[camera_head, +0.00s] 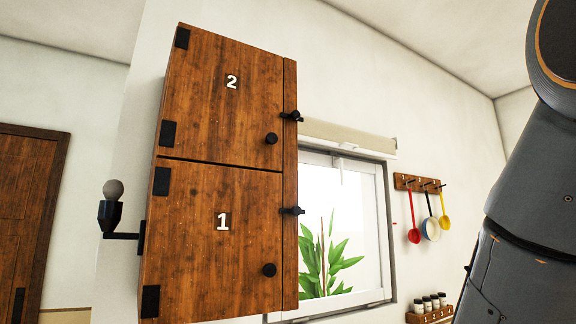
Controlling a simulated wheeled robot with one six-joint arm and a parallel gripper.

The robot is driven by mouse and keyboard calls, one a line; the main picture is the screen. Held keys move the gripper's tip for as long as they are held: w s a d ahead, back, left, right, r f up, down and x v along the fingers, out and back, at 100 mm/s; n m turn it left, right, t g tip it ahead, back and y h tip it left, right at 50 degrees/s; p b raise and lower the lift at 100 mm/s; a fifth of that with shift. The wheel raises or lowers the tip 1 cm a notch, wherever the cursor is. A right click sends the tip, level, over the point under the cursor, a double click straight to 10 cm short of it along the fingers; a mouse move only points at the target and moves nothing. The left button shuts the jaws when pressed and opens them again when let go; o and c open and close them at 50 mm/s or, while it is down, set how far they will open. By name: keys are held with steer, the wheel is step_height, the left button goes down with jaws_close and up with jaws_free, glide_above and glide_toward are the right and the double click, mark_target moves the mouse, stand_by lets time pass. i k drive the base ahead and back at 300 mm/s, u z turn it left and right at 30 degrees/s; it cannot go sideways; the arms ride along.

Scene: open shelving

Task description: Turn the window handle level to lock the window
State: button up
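The window (372,172) has a white frame and stands behind and to the right of a wooden cabinet, which hides its left part. A small white fitting (344,148) sits at the top of the frame, with a thin part hanging down. It may be the window handle, but it is too small to tell. My gripper is out of view; only dark links of my arm show at the right edge.
The wooden cabinet (215,125) has two shut doors marked 1 and 2. A wall lamp (113,190) juts out on its left. A hook rack (405,181) with utensils and a jar shelf (430,314) are right of the window. A plant (325,262) shows through the glass.

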mark_target(340, 160)
steer(key=u, duration=0.25)
steer(key=k, duration=0.25)
steer(key=z, duration=0.95)
steer(key=i, duration=1.2)
steer(key=u, duration=0.35)
